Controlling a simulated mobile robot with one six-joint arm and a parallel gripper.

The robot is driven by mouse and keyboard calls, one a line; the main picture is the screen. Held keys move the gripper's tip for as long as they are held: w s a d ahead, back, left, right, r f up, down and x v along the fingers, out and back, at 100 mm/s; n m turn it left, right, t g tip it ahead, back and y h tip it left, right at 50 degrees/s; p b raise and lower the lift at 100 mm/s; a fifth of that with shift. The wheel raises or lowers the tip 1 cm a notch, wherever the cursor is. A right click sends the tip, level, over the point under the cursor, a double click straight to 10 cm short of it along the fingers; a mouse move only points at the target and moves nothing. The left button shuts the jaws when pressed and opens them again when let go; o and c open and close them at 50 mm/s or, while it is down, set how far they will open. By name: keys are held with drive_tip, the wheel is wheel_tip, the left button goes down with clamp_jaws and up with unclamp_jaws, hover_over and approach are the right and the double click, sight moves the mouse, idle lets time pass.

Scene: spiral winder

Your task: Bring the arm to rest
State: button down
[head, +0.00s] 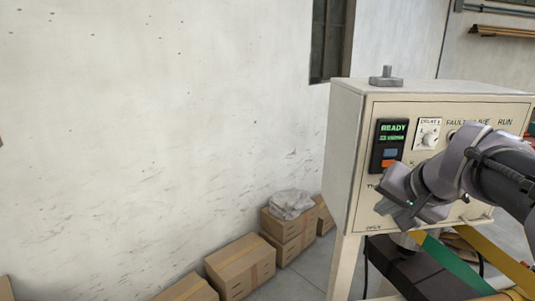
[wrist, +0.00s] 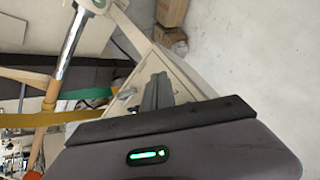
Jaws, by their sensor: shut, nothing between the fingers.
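My gripper (head: 408,216) is in front of the lower part of the control box's pale front panel (head: 380,226), with my arm reaching in from the right. I cannot tell whether it touches the panel. In the wrist view the fingers of my gripper (wrist: 157,92) are shut together with nothing between them. The cream control box (head: 347,150) carries a dark display (head: 392,131) with green "READY" text, a blue and orange switch (head: 390,158) and a delay knob (head: 429,138). My arm hides part of the panel's right and lower areas.
A small metal piece (head: 385,76) stands on the box top. Green (head: 450,258) and yellow (head: 500,262) bands run below the panel at the right. Cardboard boxes (head: 240,268), one with a crumpled wrapping (head: 291,203) on top, line the wall. Open space lies left of the control box.

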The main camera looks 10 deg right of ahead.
drive_tip(key=s+a+f+n+g+y+b, duration=0.1)
drive_tip(key=s+a+f+b, duration=0.5)
drive_tip(key=f, duration=0.5)
drive_tip(key=s+a+f+n+b, duration=0.1)
drive_tip(key=s+a+f+b, duration=0.5)
drive_tip(key=f, duration=0.5)
drive_tip(key=s+a+f+n+g+y+b, duration=0.1)
drive_tip(key=s+a+f+n+b, duration=0.1)
drive_tip(key=s+a+f+b, duration=0.5)
wheel_tip(320, 180, down, 4)
drive_tip(key=shift+s+a+f+g+y, duration=0.2)
drive_tip(key=shift+a+g+y, duration=0.1)
drive_tip(key=shift+a, duration=0.75)
drive_tip(key=shift+d, duration=0.1)
